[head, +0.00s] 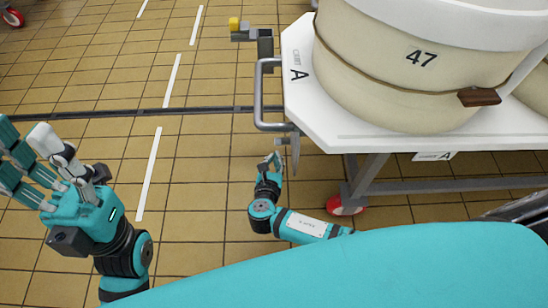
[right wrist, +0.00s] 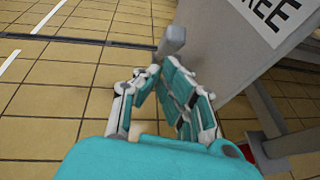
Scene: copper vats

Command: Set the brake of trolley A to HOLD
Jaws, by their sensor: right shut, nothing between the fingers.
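Trolley A (head: 293,110) is a white platform marked "A" at the upper right of the head view. A grey plate (head: 295,155) hangs under its left corner, with a grey lever end (head: 283,140) beside it. In the right wrist view the plate (right wrist: 235,65) reads "...EE", partly cut off, and a grey lever (right wrist: 171,42) sticks out at its left edge. My right gripper (head: 273,158) is shut and empty, just below the lever; its fingertips (right wrist: 152,70) show close to the lever, contact unclear. My left gripper (head: 25,140) is open and empty at far left, away from the trolley.
A cream vat marked 47 (head: 400,75) stands on the trolley. A grey handle bar (head: 259,95) and a yellow-ended fitting (head: 235,25) stick out on its left. A red wheel (head: 346,206) is beneath. The tiled floor (head: 205,170) at left is clear.

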